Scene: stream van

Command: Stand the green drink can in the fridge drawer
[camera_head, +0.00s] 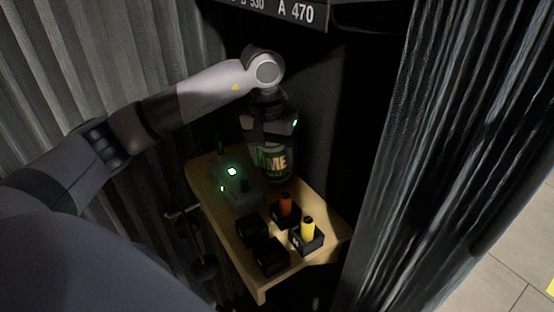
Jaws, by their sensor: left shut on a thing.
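The green drink can (273,168), dark with "LIME" lettering partly readable, is upright at the back of a small wooden shelf. My left gripper (270,142) comes down from above and is shut on the can, covering its top. Whether the can's base touches the shelf or hangs just above it, I cannot tell. I cannot make out the fridge drawer in this view. My right gripper is not in view.
The wooden shelf (225,233) carries a dark device with green lights (236,192), several small black holders, an orange item (285,203) and a yellow item (308,228). Dark curtains (455,130) hang at both sides. Bare floor shows at the lower right.

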